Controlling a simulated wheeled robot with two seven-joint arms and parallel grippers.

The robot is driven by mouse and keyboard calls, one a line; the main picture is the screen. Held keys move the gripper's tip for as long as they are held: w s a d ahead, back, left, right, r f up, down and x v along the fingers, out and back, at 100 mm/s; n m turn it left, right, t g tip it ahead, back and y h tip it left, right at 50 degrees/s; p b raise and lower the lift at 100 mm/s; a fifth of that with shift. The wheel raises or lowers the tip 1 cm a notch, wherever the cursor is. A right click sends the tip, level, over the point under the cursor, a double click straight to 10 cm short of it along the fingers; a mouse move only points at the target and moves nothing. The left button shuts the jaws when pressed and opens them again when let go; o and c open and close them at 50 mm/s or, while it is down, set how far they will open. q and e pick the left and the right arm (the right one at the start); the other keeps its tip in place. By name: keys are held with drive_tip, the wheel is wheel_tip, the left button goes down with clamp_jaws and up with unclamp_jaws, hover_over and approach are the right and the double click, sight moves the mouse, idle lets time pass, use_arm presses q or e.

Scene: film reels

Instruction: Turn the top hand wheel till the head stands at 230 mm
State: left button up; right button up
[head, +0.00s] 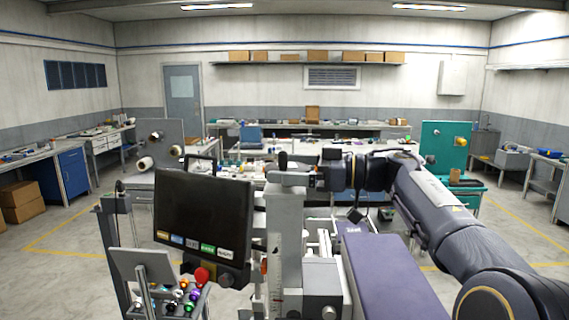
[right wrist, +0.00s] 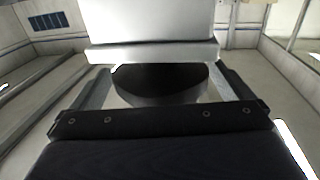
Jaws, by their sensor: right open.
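The top hand wheel shows in the right wrist view as a dark round disc (right wrist: 160,84) under a pale block, between the fingers of my right gripper. In the head view my right gripper (head: 305,162) reaches in from the right at the top of the grey column (head: 287,235). It is open, its fingers apart on either side of the wheel; I cannot tell whether they touch it. The gripper largely hides the wheel in the head view. A narrow scale (head: 264,282) runs down beside the column, too small to read. My left gripper is not in view.
A dark monitor (head: 203,225) and a button panel with a red knob (head: 202,275) stand left of the column. A long purple-topped bed (head: 385,275) lies to its right. Benches with reels and boxes stand behind, with open floor at both sides.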

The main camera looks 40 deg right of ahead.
drive_tip(key=shift+w+a, duration=0.3)
drive_tip(key=c, duration=1)
drive_tip(key=shift+m+t+h, duration=0.4)
drive_tip(key=shift+h, duration=0.1)
drive_tip(key=m+t+h, duration=0.2)
drive_tip(key=h, duration=0.1)
drive_tip(key=shift+s+m+h, duration=0.1)
drive_tip(key=shift+m+h, duration=0.3)
drive_tip(key=m+h, duration=0.2)
drive_tip(key=h, duration=0.2)
drive_tip(key=m+t+h, duration=0.1)
drive_tip(key=m+h, duration=0.2)
drive_tip(key=h, duration=0.1)
drive_tip(key=shift+d+t, duration=0.15)
drive_tip(key=shift+t, duration=0.15)
drive_tip(key=m+g+h, duration=0.1)
drive_tip(key=m+h, duration=0.2)
drive_tip(key=h, duration=0.2)
drive_tip(key=shift+m, duration=0.3)
drive_tip(key=shift+m+g+h, duration=0.95)
drive_tip(key=shift+m+h, duration=0.15)
drive_tip(key=shift+h, duration=0.45)
drive_tip(key=shift+m+g+h, duration=0.95)
drive_tip(key=shift+m+h, duration=0.15)
drive_tip(key=shift+h, duration=0.45)
